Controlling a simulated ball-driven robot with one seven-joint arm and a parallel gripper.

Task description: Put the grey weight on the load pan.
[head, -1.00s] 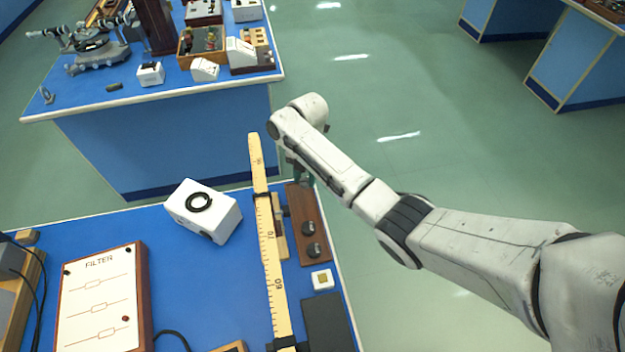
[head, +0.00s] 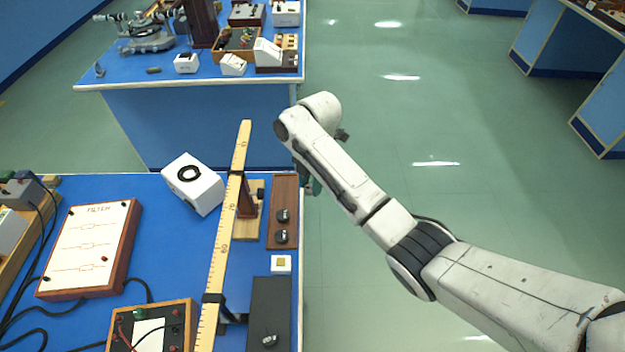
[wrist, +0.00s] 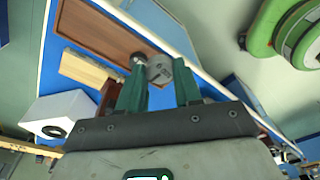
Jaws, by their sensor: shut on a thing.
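In the wrist view my gripper (wrist: 161,85) has its green fingers on either side of a grey weight (wrist: 160,68), a short round metal piece. In the head view my gripper (head: 312,182) is mostly hidden behind my arm, just off the right edge of the near bench. Two other dark weights (head: 283,215) stand on a brown wooden board (head: 284,185) there. Another small dark piece (head: 268,341) sits on a black slab (head: 270,300). A long yellow ruler beam (head: 230,215) runs beside the board on a wooden stand (head: 248,225). I cannot tell which part is the load pan.
A white box with a black ring (head: 193,185) stands left of the beam. A filter board (head: 90,250) and a wired box (head: 155,325) lie further left. A small white block (head: 281,264) lies between board and slab. Another bench (head: 220,115) stands behind; open floor lies right.

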